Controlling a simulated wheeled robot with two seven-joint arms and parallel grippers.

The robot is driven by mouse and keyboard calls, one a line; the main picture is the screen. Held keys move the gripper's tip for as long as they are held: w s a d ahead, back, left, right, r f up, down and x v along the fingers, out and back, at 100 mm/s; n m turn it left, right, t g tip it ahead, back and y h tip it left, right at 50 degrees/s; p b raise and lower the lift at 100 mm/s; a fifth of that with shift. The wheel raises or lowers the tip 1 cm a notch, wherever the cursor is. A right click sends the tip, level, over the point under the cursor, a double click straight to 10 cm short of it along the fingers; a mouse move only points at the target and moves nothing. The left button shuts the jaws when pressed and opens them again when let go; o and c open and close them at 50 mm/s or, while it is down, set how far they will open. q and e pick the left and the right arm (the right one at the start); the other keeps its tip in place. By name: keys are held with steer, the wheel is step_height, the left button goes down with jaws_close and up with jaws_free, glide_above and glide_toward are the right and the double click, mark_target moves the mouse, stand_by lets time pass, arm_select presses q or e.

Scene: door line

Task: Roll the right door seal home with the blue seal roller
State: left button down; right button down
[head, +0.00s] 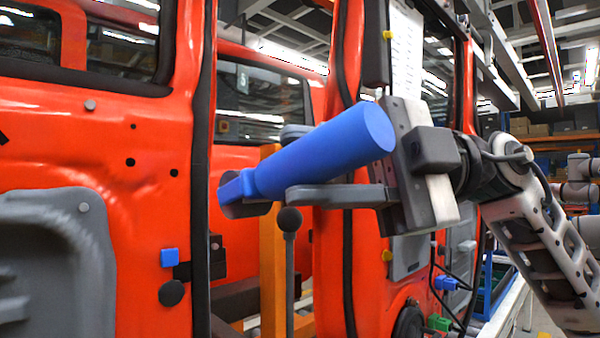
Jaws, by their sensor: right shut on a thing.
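The blue seal roller (320,152) is in my right gripper (312,165), whose grey fingers are shut on its thick handle. The handle tilts down to the left, and its narrow end carries a dark roller wheel (242,209). A black seal strip (348,255) runs down the orange door frame, partly hidden behind the gripper and roller. Another black strip (200,200) runs down the left door edge. The wheel appears between the two strips in the picture; whether it touches anything cannot be told. My left gripper is out of view.
A grey door panel (50,260) and a small blue block (169,257) are on the orange body at left. A dark ball-topped lever (289,220) stands below the roller. Blue and green connectors (440,322) hang at lower right. Shelves with boxes stand far right.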

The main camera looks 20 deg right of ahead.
steer(key=s+d+b, duration=0.2)
steer(key=s, duration=0.5)
steer(key=shift+s+d+b, duration=0.35)
stand_by(1.0)
